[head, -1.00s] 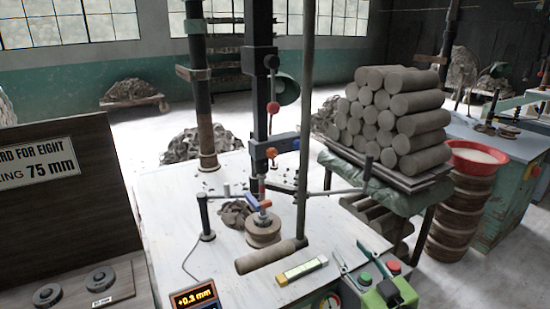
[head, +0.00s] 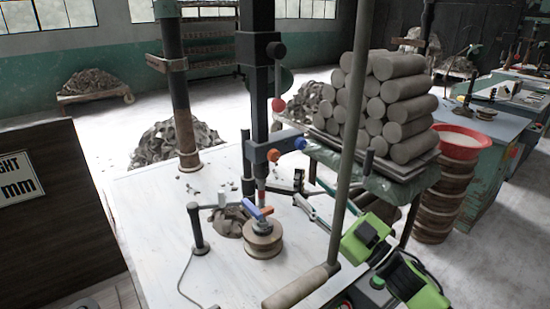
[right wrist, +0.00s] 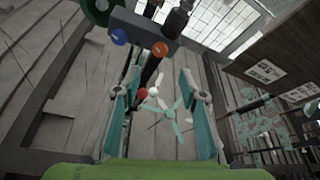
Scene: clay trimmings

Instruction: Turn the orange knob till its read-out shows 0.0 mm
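My right gripper (head: 302,192) comes in from the lower right, below the knob in the head view. Its two teal fingers stand apart and empty in the right wrist view (right wrist: 158,88). The knob's read-out is out of view now; a second ago it showed +0.3 mm. My left gripper is not in view.
The dark column (head: 258,90) and a slanting grey pole (head: 350,130) stand near the knob. A round wooden block (head: 262,240) sits on the white table (head: 150,215). Stacked clay cylinders (head: 385,105) stand behind on the right. A red ball (head: 278,105) hangs beside the column.

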